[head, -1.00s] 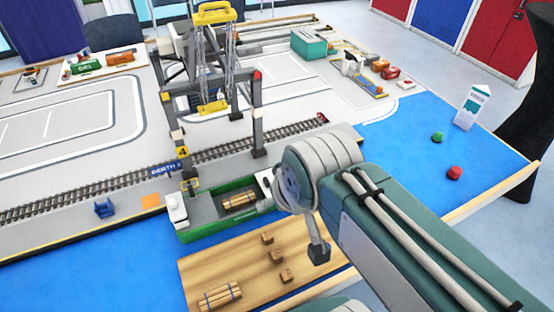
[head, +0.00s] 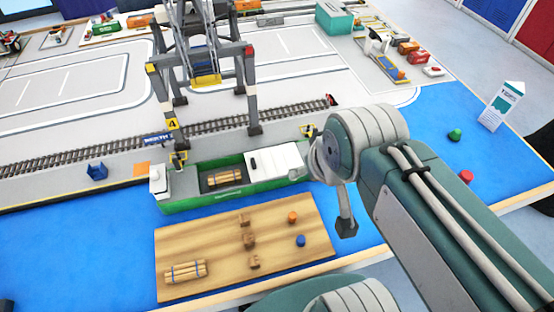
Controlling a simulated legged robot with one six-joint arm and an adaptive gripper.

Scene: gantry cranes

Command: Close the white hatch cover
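The white hatch cover (head: 280,159) lies on the right part of the green ship's (head: 205,204) deck, with a small dark handle near its left edge. To its left the ship's hold is open and shows a bundle of logs (head: 226,177) inside. My arm's rounded end is just right of the cover in the picture. Part of my gripper (head: 346,227) shows as a dark tip hanging below the wrist, right of the ship's near side. The rest of the gripper is hidden by my arm, so its opening does not show.
A wooden board (head: 205,240) in front of the ship holds another log bundle (head: 186,271), several small brown blocks, an orange peg (head: 292,217) and a blue peg (head: 300,240). A gantry crane (head: 248,85) straddles the rails behind the ship.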

